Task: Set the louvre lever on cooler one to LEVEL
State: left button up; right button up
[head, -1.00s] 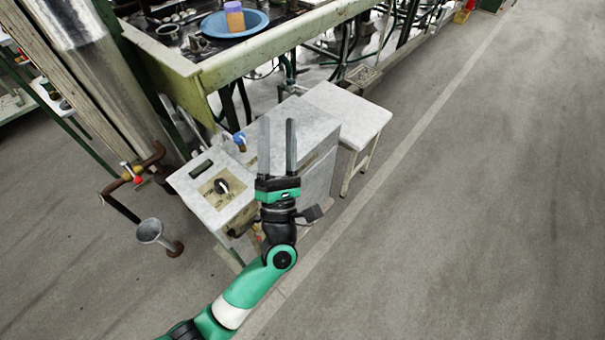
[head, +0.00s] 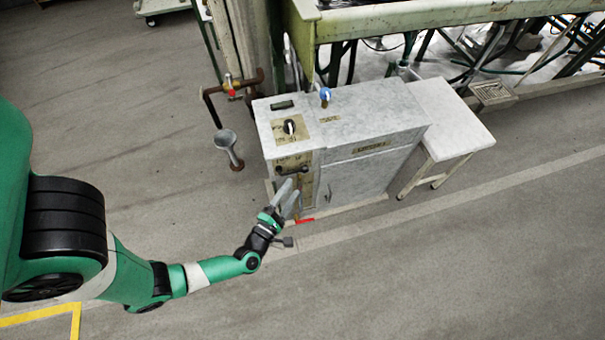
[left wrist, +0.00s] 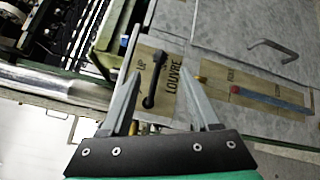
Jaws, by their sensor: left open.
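The cooler (head: 375,115) is a pale grey cabinet beside the green-framed bench. The black louvre lever (head: 292,170) is on a tan panel on its front and looks roughly horizontal in the head view. In the left wrist view the lever (left wrist: 152,82) shows between my finger lines, beside the words UP and LOUVRE; I cannot read a LEVEL mark. My left gripper (head: 288,194) is open and empty, just below and in front of the lever. I see no contact with it. My right gripper is not in view.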

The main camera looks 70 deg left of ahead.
pick_arm(q)
jog(key=b+x, duration=0.2)
jog(key=x, duration=0.6)
jog(key=shift+d, duration=0.1)
grip_shut()
dwell(1.0)
